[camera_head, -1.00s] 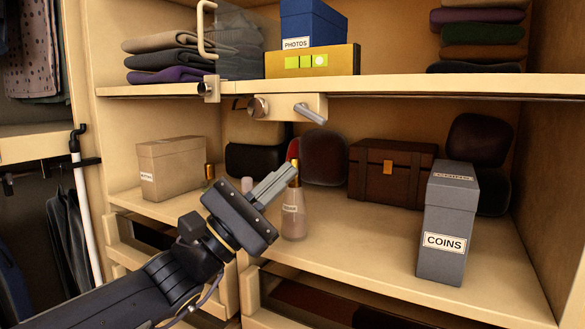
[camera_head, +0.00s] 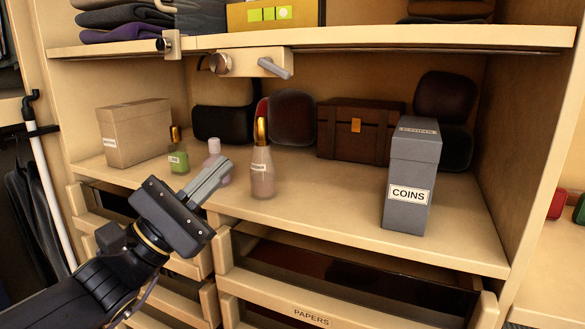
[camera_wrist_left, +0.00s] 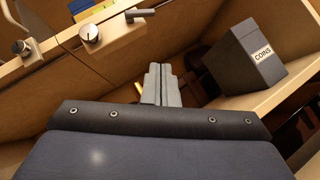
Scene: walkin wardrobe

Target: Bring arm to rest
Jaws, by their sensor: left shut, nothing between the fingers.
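My left gripper (camera_head: 212,180) comes in from the lower left in the head view. Its fingers are shut with nothing between them. They point up and right, in front of the shelf (camera_head: 330,212) that holds bottles and boxes. The fingertips overlap the pinkish bottle in the picture; I cannot tell that they touch anything. In the left wrist view the closed fingers (camera_wrist_left: 160,84) point toward the shelf space, with the grey COINS box (camera_wrist_left: 248,58) to their right. My right gripper is not in view.
A beige box (camera_head: 135,132), green bottle (camera_head: 178,160), pinkish bottle (camera_head: 215,158), gold-capped bottle (camera_head: 262,170), brown case (camera_head: 360,130) and COINS box (camera_head: 411,175) stand on the shelf. Below is a partly open PAPERS drawer (camera_head: 311,317). A knob and lever fitting (camera_head: 250,63) hangs above.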

